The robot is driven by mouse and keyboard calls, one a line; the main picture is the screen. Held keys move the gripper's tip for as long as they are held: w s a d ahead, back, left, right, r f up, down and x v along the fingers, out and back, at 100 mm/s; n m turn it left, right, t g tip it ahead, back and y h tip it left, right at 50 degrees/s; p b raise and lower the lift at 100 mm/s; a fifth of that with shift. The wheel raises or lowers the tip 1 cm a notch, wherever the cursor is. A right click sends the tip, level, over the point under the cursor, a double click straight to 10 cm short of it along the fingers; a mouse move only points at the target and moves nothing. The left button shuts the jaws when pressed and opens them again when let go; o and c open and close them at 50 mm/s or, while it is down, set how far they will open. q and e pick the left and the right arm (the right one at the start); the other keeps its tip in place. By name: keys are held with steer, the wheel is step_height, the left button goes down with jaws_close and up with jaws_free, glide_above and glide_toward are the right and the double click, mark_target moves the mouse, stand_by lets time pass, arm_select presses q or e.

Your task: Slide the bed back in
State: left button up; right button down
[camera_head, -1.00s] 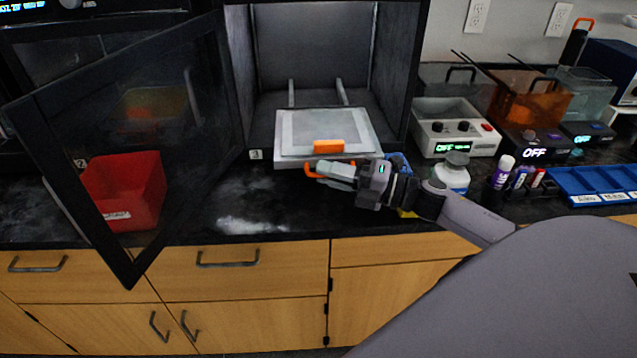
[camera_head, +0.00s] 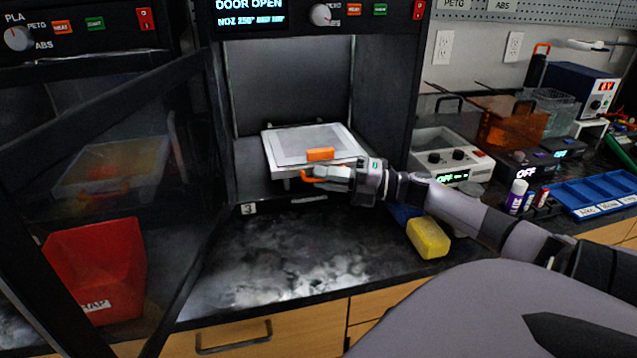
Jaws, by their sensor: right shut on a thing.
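The print bed (camera_head: 290,147) is a light grey plate with an orange block (camera_head: 320,154) on its front part. It sits mostly inside the open chamber of the dark printer (camera_head: 385,110), with its front near the opening. My right gripper (camera_head: 325,174) is at the front edge of the bed, shut on the orange handle (camera_head: 308,175) below the block. The fingers partly hide the handle. The printer door (camera_head: 110,190) stands open to the left, and the display reads "DOOR OPEN". My left gripper is not in view.
A red bin (camera_head: 97,268) shows at left behind the door glass. A yellow sponge (camera_head: 428,238) lies on the black counter under my right arm. A grey control box (camera_head: 450,150) and a blue tray (camera_head: 600,195) stand at right. The counter before the printer is clear.

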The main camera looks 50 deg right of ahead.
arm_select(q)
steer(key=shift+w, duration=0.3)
arm_select(e)
steer(key=shift+w+d, duration=0.2)
steer(key=shift+w, duration=0.05)
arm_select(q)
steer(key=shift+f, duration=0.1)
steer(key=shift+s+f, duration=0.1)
arm_select(e)
steer(key=c, duration=1.2)
jaws_free()
